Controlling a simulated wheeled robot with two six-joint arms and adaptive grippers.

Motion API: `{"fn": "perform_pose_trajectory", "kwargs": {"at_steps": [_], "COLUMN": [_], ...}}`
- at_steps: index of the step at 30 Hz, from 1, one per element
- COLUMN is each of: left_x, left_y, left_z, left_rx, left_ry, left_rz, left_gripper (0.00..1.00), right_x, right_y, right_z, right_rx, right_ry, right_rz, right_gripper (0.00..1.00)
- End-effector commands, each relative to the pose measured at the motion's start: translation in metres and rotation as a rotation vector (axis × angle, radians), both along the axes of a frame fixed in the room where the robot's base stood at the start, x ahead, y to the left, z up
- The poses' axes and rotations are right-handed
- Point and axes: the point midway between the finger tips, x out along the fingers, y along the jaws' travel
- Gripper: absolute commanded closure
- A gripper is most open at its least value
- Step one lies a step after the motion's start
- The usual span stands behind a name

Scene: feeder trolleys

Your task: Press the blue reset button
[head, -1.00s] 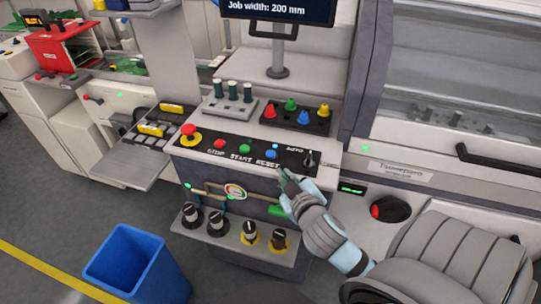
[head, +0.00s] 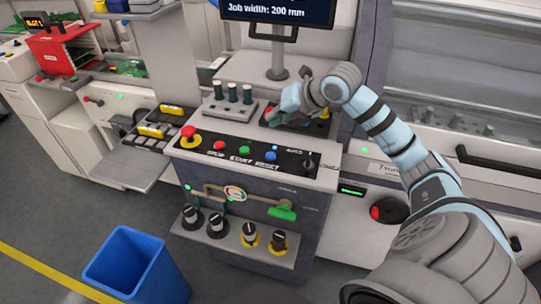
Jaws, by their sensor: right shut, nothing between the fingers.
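The blue reset button (head: 271,155) sits on the black control strip (head: 292,157) of the console, above the white RESET label. It is uncovered. My right gripper (head: 274,117) is shut and empty. In the picture it lies above the blue button, over the dark tray of coloured knobs, apart from the button. It hides part of that tray. My left gripper is not in view.
On the same strip are the green start button (head: 245,149), the red stop button (head: 219,145), the yellow-based emergency stop (head: 189,133) and a selector knob (head: 310,163). Green-capped posts (head: 232,94) stand behind. A monitor (head: 278,11) rises at the back.

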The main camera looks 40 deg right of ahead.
Motion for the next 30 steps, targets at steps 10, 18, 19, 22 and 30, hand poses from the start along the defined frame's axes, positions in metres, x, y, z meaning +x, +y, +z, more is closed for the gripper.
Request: {"fn": "perform_pose_trajectory", "kwargs": {"at_steps": [10, 18, 19, 22, 30], "left_x": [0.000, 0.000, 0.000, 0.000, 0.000], "left_y": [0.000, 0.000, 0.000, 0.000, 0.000], "left_z": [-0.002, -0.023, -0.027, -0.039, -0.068], "left_rx": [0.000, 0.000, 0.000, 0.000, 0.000], "left_ry": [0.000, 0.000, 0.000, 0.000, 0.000], "left_rz": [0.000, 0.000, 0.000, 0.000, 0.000], "left_gripper": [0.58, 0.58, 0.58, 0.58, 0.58], "right_x": [0.000, 0.000, 0.000, 0.000, 0.000], "right_y": [0.001, 0.001, 0.002, 0.002, 0.001], "right_z": [-0.003, -0.028, -0.033, -0.049, -0.084], "right_rx": [0.001, 0.002, 0.002, 0.003, 0.002], "right_ry": [0.000, 0.000, 0.000, 0.001, 0.000], "right_rz": [0.003, 0.004, 0.004, 0.004, 0.004], "right_gripper": [1.00, 1.00, 1.00, 1.00, 1.00]}}
